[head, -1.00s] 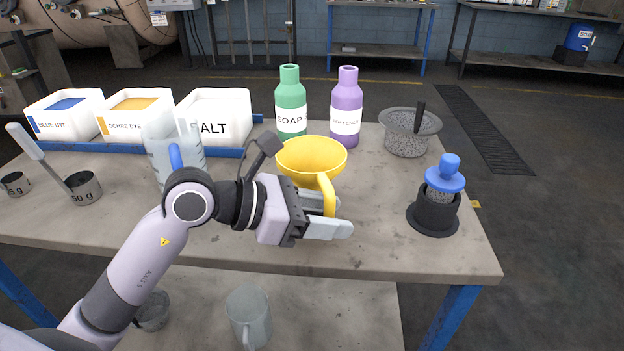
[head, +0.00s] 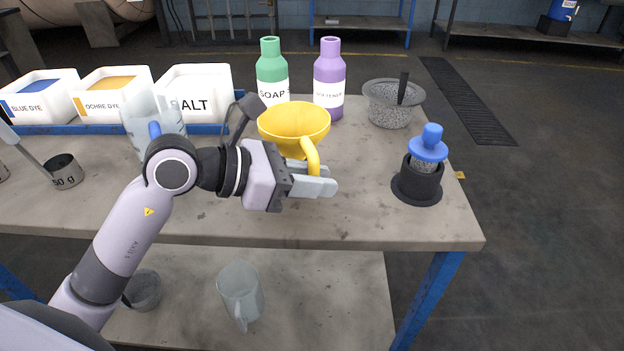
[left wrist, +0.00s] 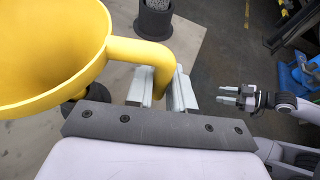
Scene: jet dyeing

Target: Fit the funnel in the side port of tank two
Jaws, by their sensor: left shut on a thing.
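The yellow funnel (head: 294,122) is held above the table, its wide mouth facing up. It also shows large at the left of the left wrist view (left wrist: 45,55). My left gripper (head: 316,183) is shut on the funnel's curved yellow arm, which passes between the fingers in the left wrist view (left wrist: 167,88). My right gripper (left wrist: 230,95) shows small at the right of the left wrist view, its fingers apart and empty. A large beige tank (head: 60,22) is partly seen at the top left of the head view. I see no side port.
On the table (head: 350,225) stand a green soap bottle (head: 271,75), a purple softener bottle (head: 328,80), a grey bowl (head: 390,108), a blue-topped item in a black holder (head: 418,180) and white bins (head: 195,92). A clear jug (head: 240,290) stands on the lower shelf.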

